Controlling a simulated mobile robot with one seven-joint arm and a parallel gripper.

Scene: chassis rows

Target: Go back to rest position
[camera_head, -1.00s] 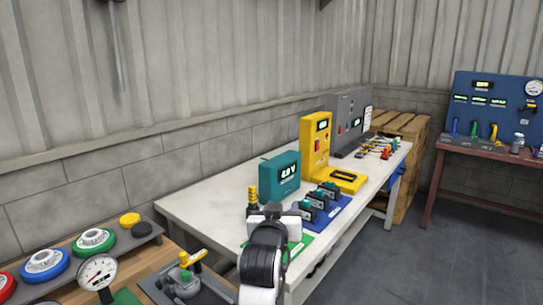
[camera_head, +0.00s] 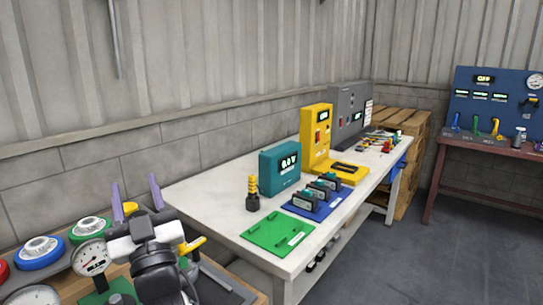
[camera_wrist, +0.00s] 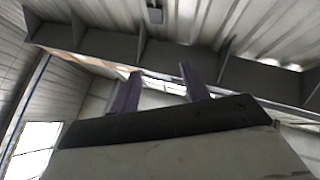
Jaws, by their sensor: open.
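My gripper (camera_head: 138,198) is at the lower left of the head view, in front of the wall and above the left bench. Its two purple fingers point up and stand apart with nothing between them. In the wrist view my gripper (camera_wrist: 158,92) also shows open and empty, with the ceiling beams and upper wall behind it. My arm hides part of the left bench.
A white table (camera_head: 225,223) holds a green mat (camera_head: 280,232), a yellow-black signal post (camera_head: 252,193), a teal meter (camera_head: 280,168), a blue tray (camera_head: 318,205) and a yellow device (camera_head: 316,135). A gauge (camera_head: 93,259) stands at left. Grey floor (camera_head: 420,250) is clear at right.

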